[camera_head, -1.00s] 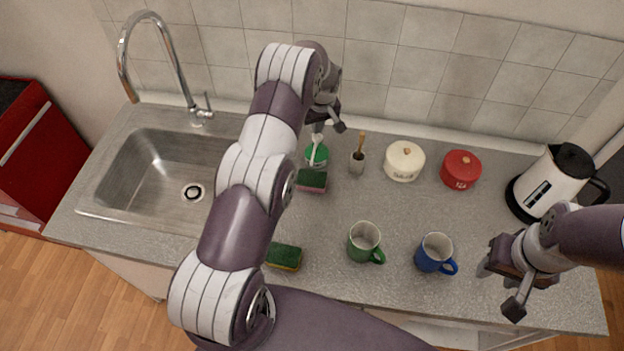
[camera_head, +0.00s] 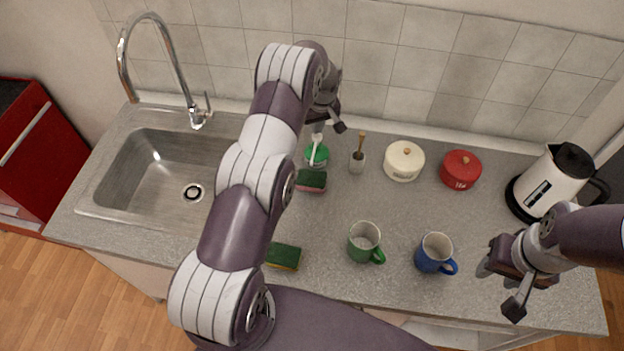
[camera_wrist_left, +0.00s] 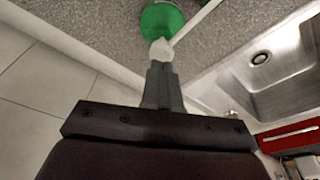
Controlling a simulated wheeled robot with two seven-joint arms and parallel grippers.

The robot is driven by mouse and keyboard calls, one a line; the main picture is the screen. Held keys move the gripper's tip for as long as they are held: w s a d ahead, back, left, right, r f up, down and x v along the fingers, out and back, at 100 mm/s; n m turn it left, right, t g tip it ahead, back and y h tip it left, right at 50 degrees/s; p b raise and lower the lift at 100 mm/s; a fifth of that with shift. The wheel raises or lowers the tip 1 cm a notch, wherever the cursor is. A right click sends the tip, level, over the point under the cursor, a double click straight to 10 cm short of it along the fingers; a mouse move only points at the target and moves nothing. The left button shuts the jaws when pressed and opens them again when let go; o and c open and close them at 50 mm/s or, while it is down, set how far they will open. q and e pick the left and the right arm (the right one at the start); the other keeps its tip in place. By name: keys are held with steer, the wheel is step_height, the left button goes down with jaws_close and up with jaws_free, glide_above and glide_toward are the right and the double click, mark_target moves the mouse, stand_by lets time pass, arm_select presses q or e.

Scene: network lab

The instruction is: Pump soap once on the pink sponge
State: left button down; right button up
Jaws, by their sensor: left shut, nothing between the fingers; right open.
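The soap dispenser (camera_head: 321,157) is green with a white pump head and stands on the counter behind the pink sponge. The pink sponge (camera_head: 311,182) has a dark green top and lies flat just in front of it. The spout points toward the sponge. My left gripper (camera_head: 334,125) is shut and empty, pointing down above the pump. In the left wrist view its closed fingers (camera_wrist_left: 162,80) are at the white pump head (camera_wrist_left: 161,50), over the green dispenser (camera_wrist_left: 162,20); I cannot tell if they touch. My right gripper (camera_head: 500,285) is open and empty at the counter's front right.
A yellow sponge (camera_head: 284,257) with a green top lies near the front edge, beside my left arm. A brush holder (camera_head: 357,162), a white pot (camera_head: 404,161), a red pot (camera_head: 461,170), a green mug (camera_head: 364,242), a blue mug (camera_head: 434,253) and a kettle (camera_head: 548,185) stand rightward.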

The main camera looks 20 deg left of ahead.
mark_target(317, 136)
arm_select(q)
steer(key=shift+f, duration=0.15)
steer(key=shift+s+f+b, duration=0.1)
steer(key=shift+f+b, duration=1.25)
steer(key=shift+r, duration=0.1)
steer(key=shift+r+p, duration=0.6)
steer(key=shift+r, duration=0.65)
step_height(317, 136, up, 6)
steer(key=p, duration=0.2)
steer(key=shift+p, duration=0.35)
